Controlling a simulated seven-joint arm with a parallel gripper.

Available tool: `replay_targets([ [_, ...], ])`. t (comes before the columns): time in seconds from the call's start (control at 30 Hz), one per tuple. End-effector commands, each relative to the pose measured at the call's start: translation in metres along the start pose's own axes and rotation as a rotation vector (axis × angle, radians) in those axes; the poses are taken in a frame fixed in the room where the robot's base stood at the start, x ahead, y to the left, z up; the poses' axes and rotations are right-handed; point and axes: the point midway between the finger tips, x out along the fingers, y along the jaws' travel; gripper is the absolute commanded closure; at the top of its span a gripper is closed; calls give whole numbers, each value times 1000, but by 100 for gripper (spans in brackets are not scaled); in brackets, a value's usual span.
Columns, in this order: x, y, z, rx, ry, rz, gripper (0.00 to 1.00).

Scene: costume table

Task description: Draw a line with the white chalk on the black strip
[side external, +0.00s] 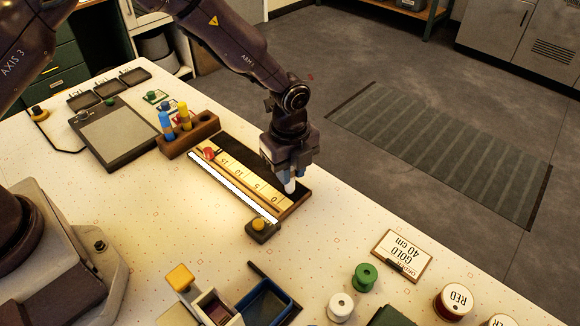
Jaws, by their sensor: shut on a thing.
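My gripper (287,170) points down over the near end of the measuring board, shut on the white chalk. The chalk (290,187) sticks out below the fingers, roughly upright, its tip at or just above the board near the 0 mark; I cannot tell whether it touches. The black strip (238,151) runs along the far side of the pale ruler scale (253,179). My gripper hides part of the strip. I cannot make out a chalk line on its visible part.
A wooden holder (188,138) with blue and yellow sticks stands at the board's far end. A red knob (208,153) sits on the scale. A bright white bar (233,187) lines the near side. Spools (366,276) and a sign (401,256) stand right; a grey pad (113,132) lies left.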

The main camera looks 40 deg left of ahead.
Motion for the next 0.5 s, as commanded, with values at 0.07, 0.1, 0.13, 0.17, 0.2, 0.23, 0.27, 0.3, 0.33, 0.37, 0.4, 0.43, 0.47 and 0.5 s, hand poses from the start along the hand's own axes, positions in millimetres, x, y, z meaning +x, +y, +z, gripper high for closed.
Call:
replay_targets([
  [0.07,0,1,2,-1,0,0,100],
  [0.1,0,1,4,-1,0,0,100],
  [0.13,0,1,5,-1,0,1,100],
  [0.17,0,2,6,0,0,1,100],
  [0.2,-1,2,7,0,0,1,100],
  [0.23,-1,2,8,0,0,0,100],
  [0.27,-1,3,10,0,0,0,100],
  [0.3,-1,3,11,-1,0,0,100],
  [0.33,-1,3,13,-1,0,0,100],
  [0.37,-1,4,14,-1,0,0,100],
  [0.4,-1,4,15,-1,0,0,100],
  [0.43,-1,4,16,-1,0,0,100],
  [0.47,-1,5,17,-1,0,0,100],
  [0.5,-1,5,18,0,0,0,100],
])
